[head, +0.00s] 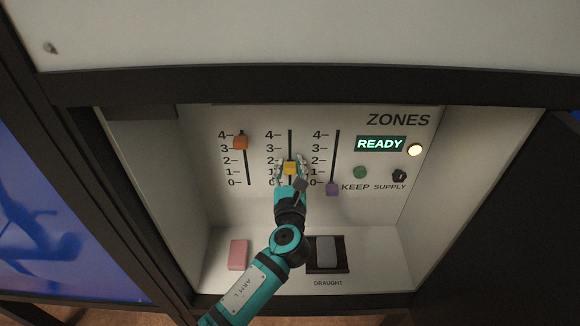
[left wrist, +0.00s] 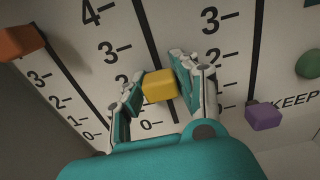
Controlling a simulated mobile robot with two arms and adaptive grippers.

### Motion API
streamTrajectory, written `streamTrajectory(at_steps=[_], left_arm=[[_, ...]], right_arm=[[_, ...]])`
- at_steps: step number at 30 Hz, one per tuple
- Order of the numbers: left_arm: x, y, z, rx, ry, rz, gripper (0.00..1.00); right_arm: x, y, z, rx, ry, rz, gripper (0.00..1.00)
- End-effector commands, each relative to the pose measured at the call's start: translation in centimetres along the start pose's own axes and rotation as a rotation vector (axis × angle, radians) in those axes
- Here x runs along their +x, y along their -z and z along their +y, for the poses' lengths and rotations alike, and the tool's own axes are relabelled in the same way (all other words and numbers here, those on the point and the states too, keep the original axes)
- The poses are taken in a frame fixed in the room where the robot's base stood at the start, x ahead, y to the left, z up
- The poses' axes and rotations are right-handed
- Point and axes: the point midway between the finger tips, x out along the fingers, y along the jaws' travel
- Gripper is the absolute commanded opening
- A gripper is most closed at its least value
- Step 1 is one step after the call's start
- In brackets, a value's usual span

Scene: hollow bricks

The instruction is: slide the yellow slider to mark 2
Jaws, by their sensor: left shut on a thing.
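The yellow slider (head: 290,168) is a small block on the middle track of the panel marked ZONES. It appears near marks 1 to 2; the fingers partly cover the scale, so I cannot tell its exact height. My left gripper (head: 290,172) is shut on it, with one finger on each side. In the left wrist view, the yellow slider (left wrist: 160,86) sits between the two teal and grey fingers (left wrist: 155,88). Figures 2, 3 and 4 show above it and 0 shows below. My right gripper is not in view.
An orange slider (head: 240,142) is near mark 3 on the left track. A purple slider (head: 332,188) is at the bottom of the right track. A READY display (head: 380,144), lit button (head: 414,150), green button (head: 360,172) and dark knob (head: 399,175) are right. A pink block (head: 238,254) lies below.

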Motion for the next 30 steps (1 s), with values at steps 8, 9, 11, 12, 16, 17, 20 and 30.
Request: streamTrajectory(at_steps=[8, 9, 11, 12, 16, 17, 20, 30], left_arm=[[0.0, 0.0, 0.0, 0.001, 0.000, -0.002, 0.48], [0.0, 0.0, 0.0, 0.001, 0.000, -0.001, 0.53], [0.0, 0.0, 0.0, 0.001, 0.000, -0.001, 0.54], [0.0, 0.1, 0.0, 0.001, 0.000, -0.001, 0.54], [0.0, 0.1, 0.0, 0.001, 0.000, -0.001, 0.54], [-0.1, 0.1, 0.0, 0.001, 0.000, -0.001, 0.54], [-0.6, 0.1, 0.0, 0.001, 0.001, -0.001, 0.54], [-7.2, 0.2, 0.0, 0.000, 0.001, 0.002, 0.54]], right_arm=[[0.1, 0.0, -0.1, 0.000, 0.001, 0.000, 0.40], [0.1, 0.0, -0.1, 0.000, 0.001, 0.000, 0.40], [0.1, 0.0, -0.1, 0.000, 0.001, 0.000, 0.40], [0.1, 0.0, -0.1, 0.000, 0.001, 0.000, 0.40], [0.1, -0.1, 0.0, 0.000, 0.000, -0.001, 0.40], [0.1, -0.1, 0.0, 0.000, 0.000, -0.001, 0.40], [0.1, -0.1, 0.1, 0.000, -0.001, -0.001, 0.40], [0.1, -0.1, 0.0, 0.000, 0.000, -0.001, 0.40]])
